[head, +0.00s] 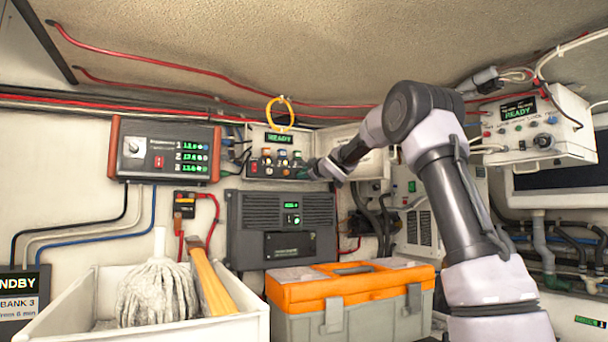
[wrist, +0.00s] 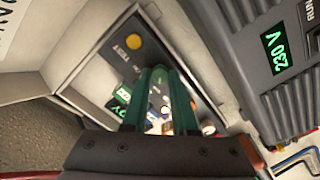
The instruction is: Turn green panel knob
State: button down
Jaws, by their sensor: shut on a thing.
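A white panel box (head: 255,134) with a lit READY display (head: 279,138) is on the back wall in the head view. A row of small knobs and buttons shows below the display. My gripper (head: 316,171) is at the panel's lower right. In the wrist view my gripper (wrist: 159,78) has its two green fingers close together against the panel face (wrist: 102,68), shut on a green knob (wrist: 159,90) between them. The fingers hide most of the knob, and its turned angle cannot be told. A yellow button marked TEST (wrist: 134,41) is above the fingers in the wrist view.
A grey inverter unit (head: 253,229) hangs just below the panel. A yellow ring (head: 280,113) hangs above it. An orange-lidded toolbox (head: 350,283) and a white bin (head: 233,330) with a mop (head: 158,290) stand in front. A second READY box (head: 530,125) is at right.

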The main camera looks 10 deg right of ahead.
dwell(0.3)
jog(key=c, duration=0.7)
grip_release()
jog(key=shift+s, duration=0.1)
jog(key=v, duration=1)
jog(key=shift+s+d, duration=0.1)
jog(key=shift+s, duration=0.2)
